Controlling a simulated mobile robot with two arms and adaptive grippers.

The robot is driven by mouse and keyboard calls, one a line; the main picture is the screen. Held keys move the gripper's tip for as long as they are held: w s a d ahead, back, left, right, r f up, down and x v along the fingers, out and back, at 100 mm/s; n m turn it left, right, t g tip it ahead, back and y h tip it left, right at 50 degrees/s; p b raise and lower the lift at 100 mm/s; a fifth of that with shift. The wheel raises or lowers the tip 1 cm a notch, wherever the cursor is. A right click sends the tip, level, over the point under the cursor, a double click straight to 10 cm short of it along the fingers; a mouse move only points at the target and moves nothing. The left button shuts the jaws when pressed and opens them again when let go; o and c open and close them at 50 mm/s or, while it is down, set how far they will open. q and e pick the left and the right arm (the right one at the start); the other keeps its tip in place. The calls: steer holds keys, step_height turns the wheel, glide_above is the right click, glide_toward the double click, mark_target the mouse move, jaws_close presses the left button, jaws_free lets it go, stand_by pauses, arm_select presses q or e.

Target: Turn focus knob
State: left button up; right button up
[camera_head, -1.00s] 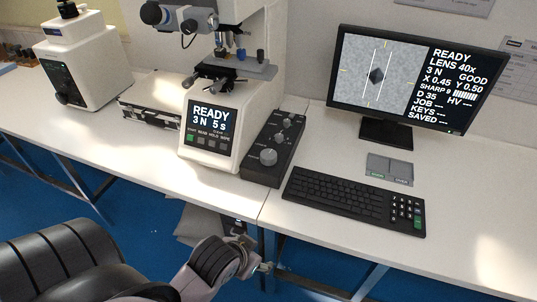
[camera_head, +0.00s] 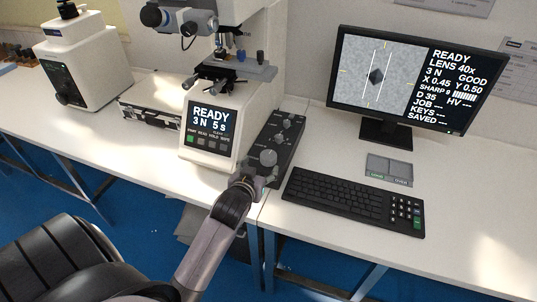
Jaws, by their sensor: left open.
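A black control box (camera_head: 283,146) with several silver knobs stands on the bench, right of the white hardness tester (camera_head: 206,150). Its largest knob (camera_head: 268,157) is at the near end; the labels are too small to read, so I cannot tell which knob is for focus. My left gripper (camera_head: 257,175) is at the near end of the box, just in front of the large knob. It is open, its fingers small and partly hidden by my wrist. I cannot tell whether it touches the box or knob. My right gripper is not in view.
A black keyboard (camera_head: 352,199) lies right of the box, with a small grey pad (camera_head: 389,168) behind it. A monitor (camera_head: 414,80) stands at the back right. A metal-edged case (camera_head: 152,112) and another white instrument (camera_head: 82,62) are at the left. Bench space at the front right is free.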

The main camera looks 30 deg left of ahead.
mark_target(267, 156)
arm_select(q)
steer(key=x, duration=1)
steer(key=shift+w+f, duration=0.15)
steer(key=shift+w, duration=0.1)
steer(key=c, duration=1.2)
steer(key=shift+a+m+h+p, duration=0.1)
steer(key=shift+m+h+p, duration=0.4)
steer(key=shift+p, duration=0.6)
steer(key=shift+h, duration=0.3)
steer(key=shift+m+t+h+p, duration=0.3)
steer(key=shift+m+h+p, duration=0.15)
steer(key=shift+m+h, duration=0.2)
